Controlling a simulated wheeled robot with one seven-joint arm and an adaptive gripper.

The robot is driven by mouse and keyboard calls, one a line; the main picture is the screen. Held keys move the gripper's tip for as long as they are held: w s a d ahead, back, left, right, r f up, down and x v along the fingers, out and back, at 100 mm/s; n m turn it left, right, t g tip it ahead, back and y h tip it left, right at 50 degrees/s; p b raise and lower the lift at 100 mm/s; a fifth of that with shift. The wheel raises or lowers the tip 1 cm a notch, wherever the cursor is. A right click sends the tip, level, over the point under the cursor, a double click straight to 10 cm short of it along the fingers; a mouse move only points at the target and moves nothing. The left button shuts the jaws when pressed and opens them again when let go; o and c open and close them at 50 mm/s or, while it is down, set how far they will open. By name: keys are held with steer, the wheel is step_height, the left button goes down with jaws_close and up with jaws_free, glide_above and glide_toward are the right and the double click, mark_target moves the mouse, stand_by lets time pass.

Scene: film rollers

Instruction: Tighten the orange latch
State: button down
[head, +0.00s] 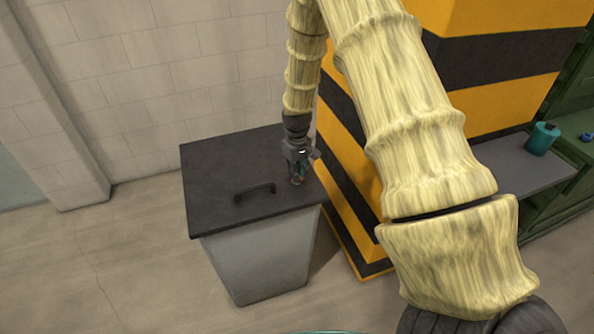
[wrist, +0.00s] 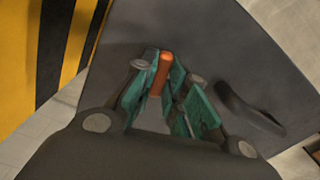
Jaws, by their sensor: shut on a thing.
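The orange latch (wrist: 160,74) shows in the wrist view as a short orange bar on the dark lid (wrist: 205,45) of a grey bin. My gripper (wrist: 160,88) has teal finger pads, one on each side of the orange bar, and is shut on it. In the head view my gripper (head: 298,172) points down at the right part of the lid, and the latch is mostly hidden behind the fingers. The latch's lower end is hidden between the pads in the wrist view.
A black handle (head: 255,192) stands on the lid, left of my gripper. A yellow and black striped pillar (head: 350,190) rises close to the bin's right side. A grey shelf (head: 510,165) with a teal container (head: 542,139) is further right. Floor left of the bin is clear.

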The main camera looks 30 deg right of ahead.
steer(key=shift+w+r+m, duration=0.1)
steer(key=shift+m, duration=1)
steer(key=c, duration=1.4)
jaws_free()
steer(key=shift+c, duration=0.2)
step_height(320, 180, up, 12)
steer(key=shift+d, duration=0.1)
